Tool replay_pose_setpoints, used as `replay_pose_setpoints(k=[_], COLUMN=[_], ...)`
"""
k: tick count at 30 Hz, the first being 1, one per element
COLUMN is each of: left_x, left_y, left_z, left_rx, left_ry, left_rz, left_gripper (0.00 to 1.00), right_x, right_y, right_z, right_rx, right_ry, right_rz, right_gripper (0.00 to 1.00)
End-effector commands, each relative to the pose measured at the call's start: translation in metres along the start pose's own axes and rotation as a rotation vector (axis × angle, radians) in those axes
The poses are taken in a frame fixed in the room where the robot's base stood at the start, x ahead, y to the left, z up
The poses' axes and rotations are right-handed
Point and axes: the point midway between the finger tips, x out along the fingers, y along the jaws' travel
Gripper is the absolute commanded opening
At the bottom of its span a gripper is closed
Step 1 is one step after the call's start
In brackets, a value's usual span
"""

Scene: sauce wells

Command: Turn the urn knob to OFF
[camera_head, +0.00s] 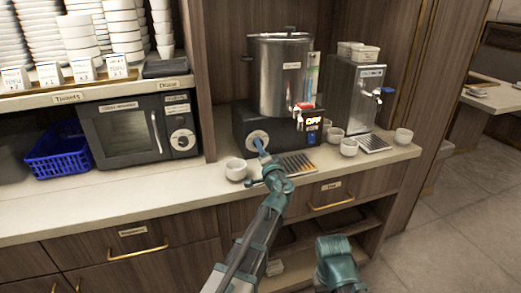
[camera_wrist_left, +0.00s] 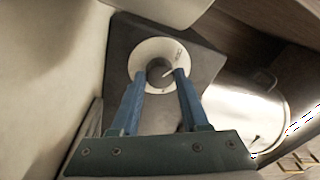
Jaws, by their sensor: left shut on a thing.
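The steel urn (camera_head: 280,75) stands on a dark base at the back of the counter. Its round pale knob (camera_head: 256,137) is on the base's front left and also shows in the left wrist view (camera_wrist_left: 143,50). A dark display (camera_head: 312,121) beside the urn's tap reads OFF in orange letters. My left gripper (camera_head: 262,147) reaches up to the knob from the front. In the left wrist view its blue fingers (camera_wrist_left: 163,74) are shut on the knob's middle grip, one on each side. The fingers hide part of the knob. Of my right arm only a teal part shows, without fingers.
A white cup (camera_head: 236,169) stands just left of my left gripper, close to the drip tray (camera_head: 298,164). More cups (camera_head: 348,147) stand to the right, before a second dispenser (camera_head: 355,95). A microwave (camera_head: 135,130) is at the left. The left front counter is clear.

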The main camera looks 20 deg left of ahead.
Motion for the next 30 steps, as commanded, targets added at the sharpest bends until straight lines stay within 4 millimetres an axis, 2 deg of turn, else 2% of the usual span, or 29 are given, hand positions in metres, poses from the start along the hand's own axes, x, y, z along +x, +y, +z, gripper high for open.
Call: replay_pose_setpoints(k=[19, 20, 21, 24, 25, 30], left_x=[-0.0009, -0.0009, -0.0008, -0.0007, -0.0006, -0.0004], left_y=[0.0006, 0.0006, 0.0006, 0.0005, 0.0005, 0.0004], left_z=[0.0005, 0.0005, 0.0005, 0.0004, 0.0004, 0.0002], left_rx=[-0.051, -0.051, -0.051, -0.05, -0.05, -0.049], left_ry=[-0.004, -0.004, -0.003, -0.003, -0.003, -0.003], left_rz=[-0.003, -0.003, -0.003, -0.003, -0.003, -0.004], left_gripper=[0.0, 0.47, 0.54, 0.72, 0.75, 0.75], right_x=[0.001, 0.001, 0.001, 0.001, 0.001, 0.0009], right_y=[-0.0001, -0.0001, -0.0001, -0.0001, -0.0001, -0.0001], right_z=[-0.0001, -0.0001, -0.0001, -0.0001, -0.0001, 0.0], right_rx=[0.0, 0.0, 0.0, 0.0, 0.0, 0.0], right_ry=[0.0, 0.0, 0.0, 0.0, 0.0, 0.0], right_rz=[0.0, 0.0, 0.0, 0.0, 0.0, 0.0], right_gripper=[0.5, 0.5, 0.5, 0.5, 0.5, 0.5])
